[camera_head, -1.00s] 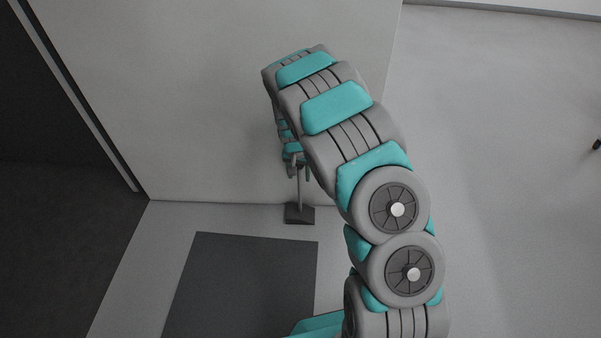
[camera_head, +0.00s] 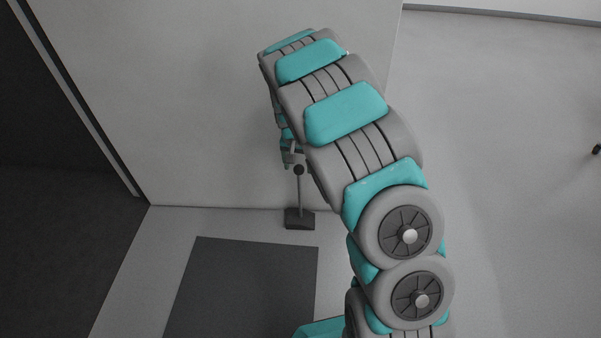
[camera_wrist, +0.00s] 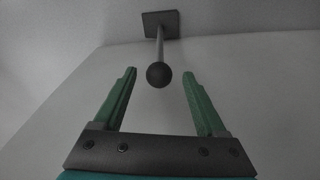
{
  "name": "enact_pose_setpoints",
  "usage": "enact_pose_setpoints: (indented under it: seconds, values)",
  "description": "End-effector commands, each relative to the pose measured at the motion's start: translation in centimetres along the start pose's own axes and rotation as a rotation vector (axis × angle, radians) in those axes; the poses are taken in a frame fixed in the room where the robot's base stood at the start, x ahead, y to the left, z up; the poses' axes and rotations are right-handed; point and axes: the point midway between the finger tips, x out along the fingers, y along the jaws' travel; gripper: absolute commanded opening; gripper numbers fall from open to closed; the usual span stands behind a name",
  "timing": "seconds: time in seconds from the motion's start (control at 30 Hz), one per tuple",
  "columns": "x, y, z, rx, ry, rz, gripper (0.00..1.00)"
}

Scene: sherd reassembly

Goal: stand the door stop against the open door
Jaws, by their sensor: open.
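The door stop has a dark square base (camera_head: 299,219), a thin upright rod and a dark ball on top. It stands upright on the floor at the foot of the pale door (camera_head: 200,110). In the wrist view the door stop (camera_wrist: 159,75) shows its ball toward me, between and just beyond the fingertips. My gripper (camera_wrist: 160,85) is open, its two green fingers apart and empty. In the head view my gripper (camera_head: 288,160) is partly hidden by my arm, just above and left of the ball. Whether the base touches the door I cannot tell.
A dark mat (camera_head: 245,288) lies on the floor in front of the door stop. A dark opening (camera_head: 60,230) is at the left. The grey floor at the right (camera_head: 500,180) is clear, except for a small dark object (camera_head: 597,149) at the edge.

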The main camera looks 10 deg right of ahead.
Motion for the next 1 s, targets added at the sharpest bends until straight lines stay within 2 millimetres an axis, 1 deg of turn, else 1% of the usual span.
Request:
enact_pose_setpoints:
  seconds: [0.03,0.1,0.2,0.43,0.47,0.57,0.67,0.7,0.77,0.9,1.0]
  values:
    - [-1.2,0.0,-0.1,0.000,0.004,-0.001,0.74]
    - [-2.5,0.0,0.0,0.000,0.001,0.000,0.74]
    - [-3.9,0.0,0.0,0.000,0.002,0.000,0.74]
    - [-5.0,0.3,0.2,-0.002,-0.002,0.003,0.74]
    - [-5.3,0.5,0.4,-0.004,-0.003,0.004,0.74]
    - [-7.2,1.7,1.5,-0.014,-0.009,0.013,0.74]
    - [-9.8,3.6,3.6,-0.032,-0.028,0.024,0.74]
    - [-11.1,4.3,4.5,-0.040,-0.032,0.026,0.74]
    - [-12.6,5.5,6.1,-0.056,-0.044,0.032,0.74]
    - [-16.0,8.0,10.2,-0.096,-0.080,0.035,0.74]
    - [-18.0,9.7,13.4,-0.130,-0.105,0.036,0.74]
